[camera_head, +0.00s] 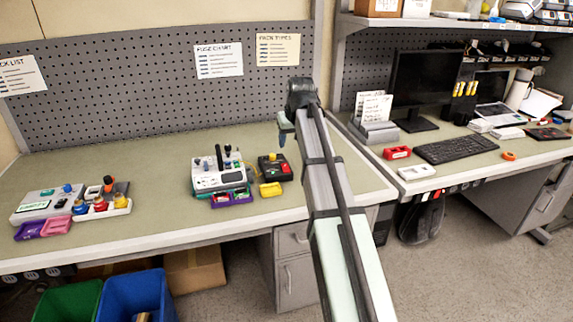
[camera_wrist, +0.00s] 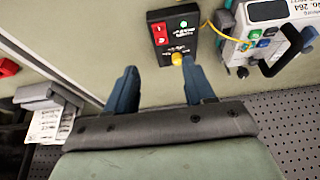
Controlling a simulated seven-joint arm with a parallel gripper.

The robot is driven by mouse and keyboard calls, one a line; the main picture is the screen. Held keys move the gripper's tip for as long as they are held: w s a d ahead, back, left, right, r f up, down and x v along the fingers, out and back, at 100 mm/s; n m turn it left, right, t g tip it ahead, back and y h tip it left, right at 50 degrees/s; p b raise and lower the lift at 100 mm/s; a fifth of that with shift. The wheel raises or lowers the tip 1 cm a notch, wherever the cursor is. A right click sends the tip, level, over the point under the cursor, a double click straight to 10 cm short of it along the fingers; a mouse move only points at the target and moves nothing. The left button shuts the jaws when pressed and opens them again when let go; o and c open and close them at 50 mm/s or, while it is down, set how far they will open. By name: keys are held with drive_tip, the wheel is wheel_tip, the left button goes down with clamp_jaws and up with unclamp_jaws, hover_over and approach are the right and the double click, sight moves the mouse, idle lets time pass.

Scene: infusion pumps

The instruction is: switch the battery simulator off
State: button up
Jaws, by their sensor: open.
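A small black box (camera_wrist: 168,48), which looks like the battery simulator, shows in the wrist view at top centre. It has a red rocker switch (camera_wrist: 159,33), a green indicator (camera_wrist: 183,23) that looks lit, and a yellow knob (camera_wrist: 177,59). I cannot tell the rocker's position. In the head view the black box (camera_head: 264,168) sits on the bench right of the white pump. My gripper (camera_wrist: 160,84) is open and empty, its blue fingers apart. In the head view my gripper (camera_head: 283,138) hangs above the bench, behind and above the box, not touching it.
A white pump (camera_head: 219,178) with a purple tray (camera_head: 232,198) stands left of the box; a yellow cable runs beside it in the wrist view. A yellow tray (camera_head: 270,190) lies in front of the box. Another pump (camera_head: 45,203) stands far left. Bench between is clear.

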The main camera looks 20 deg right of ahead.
sight(286, 168)
drive_tip(key=x, duration=1.3)
drive_tip(key=shift+w+f, duration=0.1)
drive_tip(key=shift+f, duration=0.2)
clamp_jaws()
